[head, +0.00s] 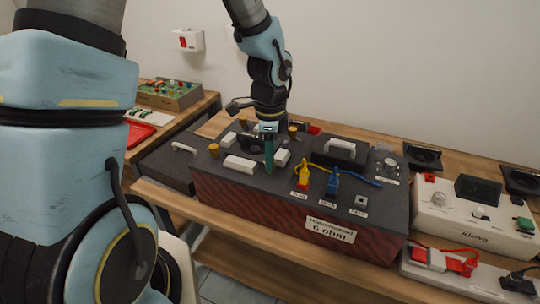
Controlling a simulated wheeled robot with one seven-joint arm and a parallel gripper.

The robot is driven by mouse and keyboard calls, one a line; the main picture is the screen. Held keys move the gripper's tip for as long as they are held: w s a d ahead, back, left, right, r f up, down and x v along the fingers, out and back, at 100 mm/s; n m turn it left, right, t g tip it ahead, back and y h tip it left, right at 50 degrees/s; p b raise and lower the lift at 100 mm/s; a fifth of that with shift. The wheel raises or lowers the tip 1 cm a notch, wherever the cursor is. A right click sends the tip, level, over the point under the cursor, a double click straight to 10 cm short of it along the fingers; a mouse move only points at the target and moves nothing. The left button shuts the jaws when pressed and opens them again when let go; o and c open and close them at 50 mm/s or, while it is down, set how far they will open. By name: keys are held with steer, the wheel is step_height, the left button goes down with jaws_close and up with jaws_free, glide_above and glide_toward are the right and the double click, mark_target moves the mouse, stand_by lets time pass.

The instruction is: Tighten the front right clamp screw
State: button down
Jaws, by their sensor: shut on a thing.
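A dark-topped box with a red-brown front (260,205) and a "6 ohm" label stands on the wooden bench. My gripper (268,131) is over the left part of its top, shut on a teal tool that looks like a screwdriver (269,155). The tool is upright, its lower end near the front of the top. I cannot tell whether it touches a screw. Brass knob-like clamp screws show at the front left (213,150) and behind right (292,131). The front right one is not visible; the tool and a white block (282,157) are there.
White instruments (470,215) stand at the right. A dark case (165,165) and another bench (190,115) are at the left.

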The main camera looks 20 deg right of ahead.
stand_by(0.3)
steer(key=c, duration=0.6)
jaws_free()
step_height(320, 180, up, 11)
steer(key=b, duration=0.1)
steer(key=a+f+n, duration=0.2)
steer(key=a+n, duration=0.9)
steer(key=a, duration=0.1)
steer(key=w+a+f+n+t, duration=0.1)
steer(key=a+n, duration=1)
steer(key=a, duration=0.2)
steer(key=shift+w+a+f+t, duration=0.15)
steer(key=shift+w+f+t, duration=0.05)
steer(key=shift+f+t, duration=0.15)
